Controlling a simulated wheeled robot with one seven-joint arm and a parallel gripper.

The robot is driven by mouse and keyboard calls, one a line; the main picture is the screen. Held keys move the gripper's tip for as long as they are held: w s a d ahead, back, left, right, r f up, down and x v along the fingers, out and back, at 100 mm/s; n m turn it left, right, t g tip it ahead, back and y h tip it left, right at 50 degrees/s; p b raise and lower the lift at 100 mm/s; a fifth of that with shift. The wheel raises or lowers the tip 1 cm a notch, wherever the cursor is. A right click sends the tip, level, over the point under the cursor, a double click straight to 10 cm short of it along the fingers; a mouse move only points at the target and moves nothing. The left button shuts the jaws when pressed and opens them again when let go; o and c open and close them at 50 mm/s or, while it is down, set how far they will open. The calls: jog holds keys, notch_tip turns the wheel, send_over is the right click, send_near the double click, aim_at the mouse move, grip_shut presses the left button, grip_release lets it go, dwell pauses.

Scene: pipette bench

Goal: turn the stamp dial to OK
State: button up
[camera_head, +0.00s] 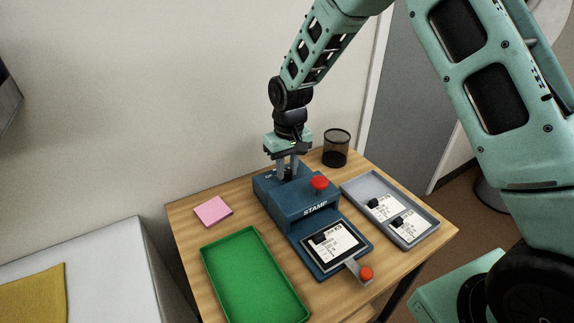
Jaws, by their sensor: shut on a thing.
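The blue stamp machine (310,219) stands on the wooden table, with "STAMP" on its front and a red knob (319,182) on top. Its plate extends toward the front and holds a document card (336,245) in a dark frame. A metal tab with a red knob (366,273) sticks out at the plate's front. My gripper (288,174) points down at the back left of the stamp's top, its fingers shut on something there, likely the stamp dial. The dial and its marks are hidden or too small to read.
A grey tray (431,238) with cards stands at the right, and an empty green tray (254,275) at the front left. A pink pad (213,211) lies at the left. A black mesh cup (336,150) stands behind the stamp, near my gripper.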

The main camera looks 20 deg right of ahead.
aim_at(289, 170)
jog(key=shift+n, duration=1.1)
jog(key=shift+p, duration=0.3)
jog(key=o, duration=1)
jog(key=r, duration=1.1)
jog(key=r+b, duration=0.1)
jog(key=r, duration=0.5)
jog(key=shift+w+d+r, duration=0.2)
jog(key=shift+d+r, duration=0.05)
jog(key=shift+d, duration=0.1)
jog(key=shift+s+a, duration=0.1)
